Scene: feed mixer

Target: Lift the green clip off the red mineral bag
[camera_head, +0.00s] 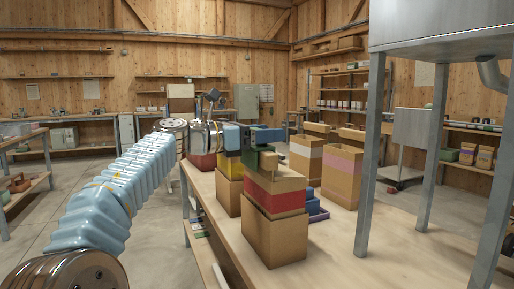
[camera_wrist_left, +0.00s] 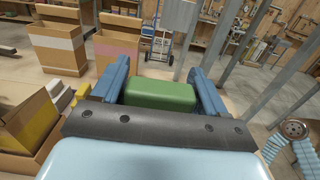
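The red mineral bag (camera_head: 275,197) is a tan bag with a red band, standing upright on the wooden table. The green clip (camera_head: 267,161) is at the bag's top edge; I cannot tell whether it touches the bag. My left gripper (camera_head: 262,137) is right at the clip, with its blue fingers level above the bag. In the left wrist view the green clip (camera_wrist_left: 160,95) lies between the fingers of the left gripper (camera_wrist_left: 159,68), with hardly any gap at either side. I cannot tell whether they grip it. The red bag is hidden there. My right gripper is in neither view.
A yellow-banded bag (camera_head: 228,190) stands close behind the red one. A white-banded bag (camera_head: 305,160) and a pink-banded bag (camera_head: 342,172) stand farther right. Steel legs (camera_head: 370,150) carry a metal hopper. The front right tabletop is clear.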

